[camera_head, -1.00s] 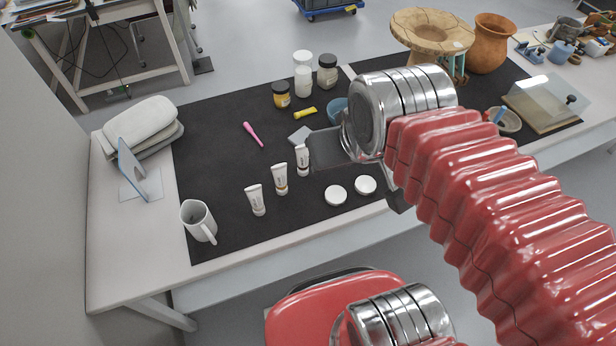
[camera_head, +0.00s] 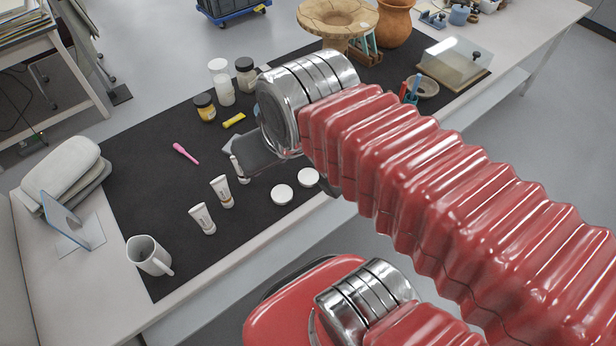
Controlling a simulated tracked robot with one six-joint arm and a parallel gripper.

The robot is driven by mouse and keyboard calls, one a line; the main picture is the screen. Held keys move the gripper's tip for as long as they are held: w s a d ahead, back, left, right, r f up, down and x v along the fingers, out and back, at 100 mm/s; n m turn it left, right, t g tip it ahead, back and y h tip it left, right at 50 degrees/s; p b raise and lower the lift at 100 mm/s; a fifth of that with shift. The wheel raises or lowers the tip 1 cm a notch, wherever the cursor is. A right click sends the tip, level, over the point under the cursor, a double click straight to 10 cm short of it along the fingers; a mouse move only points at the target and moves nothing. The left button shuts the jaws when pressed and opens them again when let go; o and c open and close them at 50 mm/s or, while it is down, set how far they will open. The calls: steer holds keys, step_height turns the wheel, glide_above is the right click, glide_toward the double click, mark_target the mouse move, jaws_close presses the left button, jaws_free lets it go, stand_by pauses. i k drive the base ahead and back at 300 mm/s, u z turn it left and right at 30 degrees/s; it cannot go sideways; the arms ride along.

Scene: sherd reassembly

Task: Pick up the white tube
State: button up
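Three white tubes with dark print and caps down stand in a slanting row on the black mat (camera_head: 150,240): a front one (camera_head: 202,219), a middle one (camera_head: 222,191) and a back one (camera_head: 239,171). Which of them is the task's white tube I cannot tell. My gripper (camera_head: 268,160) shows as a dark grey plate reaching left from the silver wrist, just right of the back tube. It overlaps part of that tube in the picture; contact cannot be judged. The fingertips are largely hidden by the wrist, and nothing is seen held.
Two white lids (camera_head: 282,194) lie right of the tubes. A white mug (camera_head: 149,256) stands front left. A pink tool (camera_head: 186,153), a yellow tube (camera_head: 234,120) and several jars (camera_head: 205,107) are behind.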

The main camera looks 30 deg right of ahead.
mark_target(219, 185)
steer(key=u, duration=0.55)
steer(key=k, duration=1.3)
steer(key=u, duration=0.75)
steer(key=i, duration=1.6)
steer(key=z, duration=0.6)
